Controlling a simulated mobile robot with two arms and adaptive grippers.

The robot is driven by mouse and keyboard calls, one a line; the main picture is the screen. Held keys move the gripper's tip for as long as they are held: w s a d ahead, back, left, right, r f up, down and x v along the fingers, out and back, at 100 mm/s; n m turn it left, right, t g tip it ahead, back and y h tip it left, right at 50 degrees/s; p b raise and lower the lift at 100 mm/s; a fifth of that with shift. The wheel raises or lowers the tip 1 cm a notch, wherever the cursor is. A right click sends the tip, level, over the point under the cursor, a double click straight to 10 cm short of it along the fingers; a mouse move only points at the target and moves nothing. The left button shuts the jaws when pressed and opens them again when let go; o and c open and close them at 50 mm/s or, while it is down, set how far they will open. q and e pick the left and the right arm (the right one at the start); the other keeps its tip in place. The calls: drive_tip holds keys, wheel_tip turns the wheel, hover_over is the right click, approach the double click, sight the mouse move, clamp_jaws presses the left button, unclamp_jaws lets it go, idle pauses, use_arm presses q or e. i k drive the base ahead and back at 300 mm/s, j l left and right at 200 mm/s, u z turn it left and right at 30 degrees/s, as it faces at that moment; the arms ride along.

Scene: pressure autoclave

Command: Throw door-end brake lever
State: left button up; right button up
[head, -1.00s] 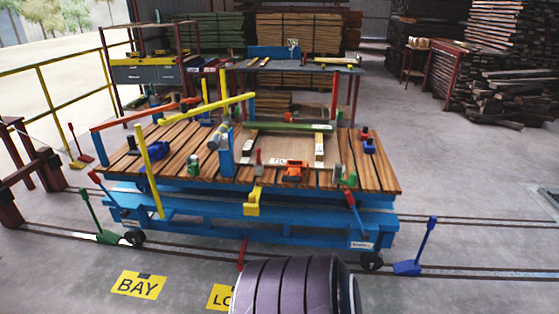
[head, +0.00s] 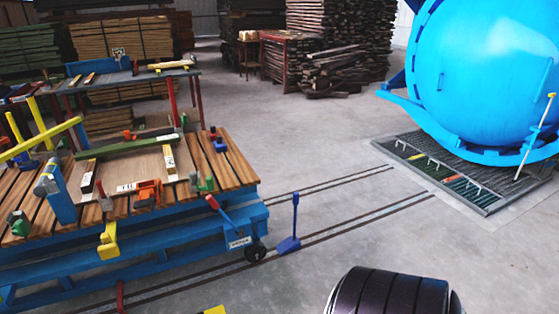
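A blue cart (head: 150,240) with a slatted wooden deck stands on rails at the left in the head view. At its right end, on the side facing the blue vessel, a lever with a red handle (head: 212,202) leans up and to the left. A small white label (head: 240,242), too small to read surely, sits below it by the wheel (head: 256,253). A separate blue lever (head: 294,220) stands upright on a floor base beside the rails, right of the cart. Neither gripper shows in the view.
The large blue round vessel (head: 490,70) stands at the upper right over a floor grating (head: 455,185). Rails (head: 370,212) run from the cart toward it. Timber stacks (head: 345,50) and a work table (head: 130,75) stand behind.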

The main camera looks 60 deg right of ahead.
sight(240, 233)
drive_tip(key=z, duration=1.45)
